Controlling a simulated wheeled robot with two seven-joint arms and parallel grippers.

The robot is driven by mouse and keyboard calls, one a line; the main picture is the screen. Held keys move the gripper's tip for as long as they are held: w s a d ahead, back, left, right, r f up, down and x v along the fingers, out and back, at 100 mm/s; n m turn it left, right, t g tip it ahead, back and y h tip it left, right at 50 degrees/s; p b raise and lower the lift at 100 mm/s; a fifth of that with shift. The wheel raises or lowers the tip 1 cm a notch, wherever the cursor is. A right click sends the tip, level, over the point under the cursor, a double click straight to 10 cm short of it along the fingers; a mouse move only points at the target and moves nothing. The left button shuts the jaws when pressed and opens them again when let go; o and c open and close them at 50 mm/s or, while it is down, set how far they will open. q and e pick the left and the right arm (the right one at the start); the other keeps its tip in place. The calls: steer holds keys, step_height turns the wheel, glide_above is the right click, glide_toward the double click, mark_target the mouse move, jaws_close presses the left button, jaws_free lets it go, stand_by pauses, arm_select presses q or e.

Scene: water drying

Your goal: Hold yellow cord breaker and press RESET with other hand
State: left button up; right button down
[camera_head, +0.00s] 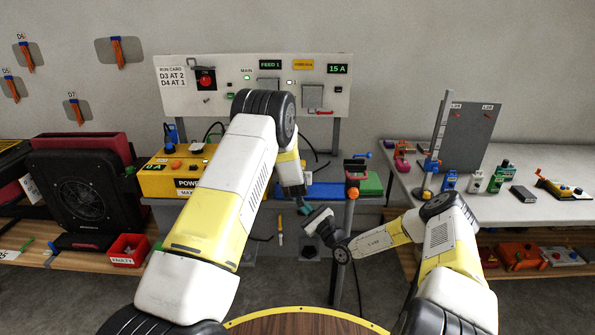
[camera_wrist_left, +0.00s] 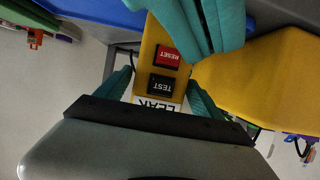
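The yellow cord breaker (camera_wrist_left: 146,62) shows in the left wrist view, with a red RESET button (camera_wrist_left: 168,53), a black TEST button (camera_wrist_left: 164,85) and a partly covered LEAK label. My left gripper (camera_wrist_left: 162,92) has one teal finger on each side of the breaker and appears shut on it. My right gripper (camera_wrist_left: 206,30) shows its teal fingers close together, just beside the RESET button. Whether they touch it cannot be told. In the head view, my right gripper (camera_head: 307,211) meets the left arm's end in front of the bench; the breaker is not clearly visible there.
A wall panel (camera_head: 220,98) with a red switch and displays stands behind. A yellow power box (camera_head: 165,182) is left of my left arm. A white table (camera_head: 405,181) with several small devices is at the right. A red FAULTY bin (camera_head: 128,250) sits on the left shelf.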

arm_select(q)
steer(key=shift+o, duration=0.7)
